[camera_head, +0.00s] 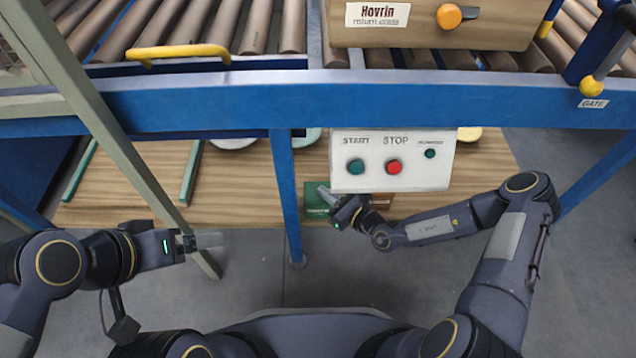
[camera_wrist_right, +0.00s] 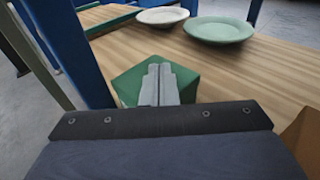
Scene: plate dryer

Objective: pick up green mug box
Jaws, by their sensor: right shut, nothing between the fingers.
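The green mug box (camera_head: 315,202) lies on the wooden shelf under the blue conveyor frame, near its front edge; my right gripper partly hides it. My right gripper (camera_head: 326,193) is shut and empty, and its fingertips overlap the box in the picture. In the right wrist view the shut fingers (camera_wrist_right: 160,82) are in front of the green box (camera_wrist_right: 190,85); I cannot tell whether they touch it. My left gripper (camera_head: 205,241) is in front of the shelf, away from the box; its finger opening cannot be made out.
A brown box (camera_head: 380,201) is right of the green one. Plates (camera_wrist_right: 218,29) lie behind on the shelf (camera_head: 240,185). A blue post (camera_head: 285,190) stands just left of the green box. The START/STOP panel (camera_head: 393,180) hangs above, and a pale green post (camera_head: 120,140) crosses the left side.

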